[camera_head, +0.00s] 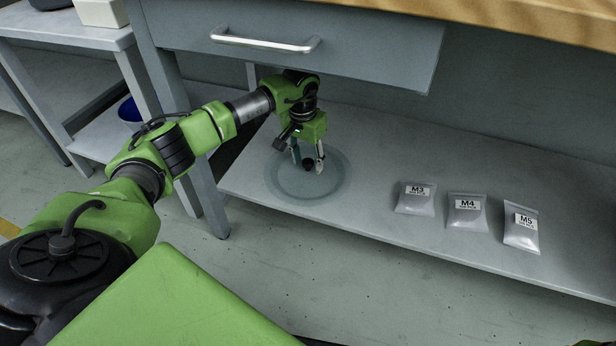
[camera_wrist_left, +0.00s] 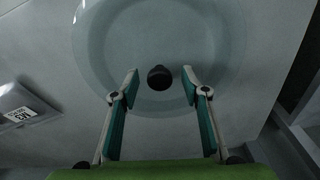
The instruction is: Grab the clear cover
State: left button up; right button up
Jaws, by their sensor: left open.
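The clear cover (camera_head: 329,187) is a round, see-through disc or dome with a black knob (camera_head: 308,164), on the lower shelf under the drawer. In the left wrist view, the cover (camera_wrist_left: 215,50) fills the upper middle and its black knob (camera_wrist_left: 160,77) shows between my fingertips. My left gripper (camera_head: 307,161) is open above the cover, fingers pointing down, one on each side of the knob. In the left wrist view the left gripper (camera_wrist_left: 160,84) shows a gap between each finger and the knob. My right gripper is not in view.
Packets labelled M3 (camera_head: 415,201), M4 (camera_head: 467,216) and M5 (camera_head: 521,233) lie on the shelf (camera_head: 370,250) to the right. The drawer (camera_head: 300,50) with its metal handle (camera_head: 265,42) overhangs the shelf. A table leg (camera_head: 207,195) stands left of the cover.

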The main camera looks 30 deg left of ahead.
pick_arm(q)
jog(key=shift+f, duration=0.6)
jog(key=shift+r, duration=0.1)
jog(key=shift+c, duration=0.4)
grip_shut()
